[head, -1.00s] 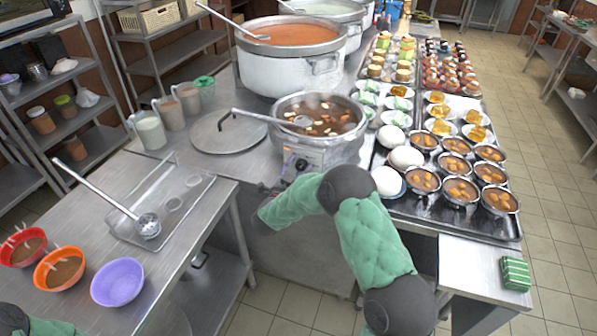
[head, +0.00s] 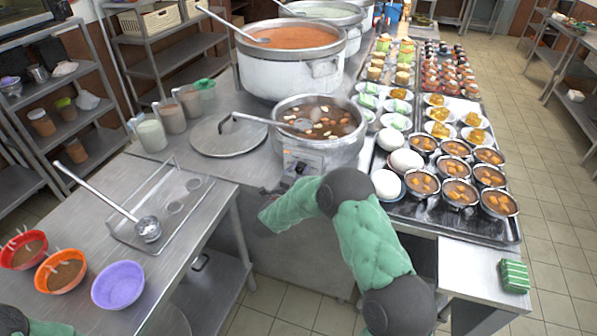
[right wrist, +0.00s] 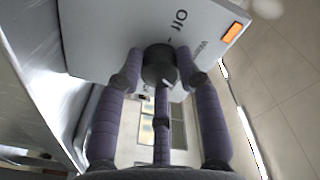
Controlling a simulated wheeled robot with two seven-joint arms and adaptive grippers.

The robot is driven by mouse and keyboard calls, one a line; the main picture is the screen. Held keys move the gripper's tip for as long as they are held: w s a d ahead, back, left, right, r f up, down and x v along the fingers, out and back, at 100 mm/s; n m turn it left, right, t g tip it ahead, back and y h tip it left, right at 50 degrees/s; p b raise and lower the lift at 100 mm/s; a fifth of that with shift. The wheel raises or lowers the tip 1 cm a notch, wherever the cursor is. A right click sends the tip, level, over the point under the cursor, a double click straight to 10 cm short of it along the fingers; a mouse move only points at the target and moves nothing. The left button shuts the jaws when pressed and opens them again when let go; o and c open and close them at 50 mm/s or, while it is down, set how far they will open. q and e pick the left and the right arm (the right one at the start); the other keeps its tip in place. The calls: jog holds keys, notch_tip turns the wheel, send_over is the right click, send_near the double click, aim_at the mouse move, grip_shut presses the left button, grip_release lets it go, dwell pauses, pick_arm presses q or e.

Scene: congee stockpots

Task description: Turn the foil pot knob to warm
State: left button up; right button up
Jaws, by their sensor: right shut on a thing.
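The foil pot (head: 345,152) is a steel pot of brown soup with floating pieces, a ladle resting in it. Its pale control box (head: 303,160) faces me. In the right wrist view the box's panel (right wrist: 105,35) carries the word "Off", a smaller hard-to-read word and an orange light (right wrist: 233,32). The dark round knob (right wrist: 158,64) sits between the fingertips of my right gripper (right wrist: 157,78), which is shut on it. The knob's exact setting is unclear. In the head view my right gripper (head: 275,192) is small and partly hidden. My left gripper is out of view; only some left arm shows.
A lid (head: 228,134) lies left of the pot, and a large white stockpot (head: 290,75) stands behind. A ladle rests in a tray (head: 185,220) on the left table.

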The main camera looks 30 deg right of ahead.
jog(key=n+p, duration=0.3)
jog(key=n, duration=0.3)
jog(key=shift+r+t+p, duration=0.1)
jog(key=shift+t+p, duration=0.2)
jog(key=shift+p, duration=0.05)
jog(key=n+p, duration=0.2)
jog(key=n, duration=0.3)
dwell(0.4)
jog(key=o, duration=1.2)
jog(key=shift+c, duration=0.2)
jog(key=v, duration=1.2)
jog(key=shift+f, duration=0.3)
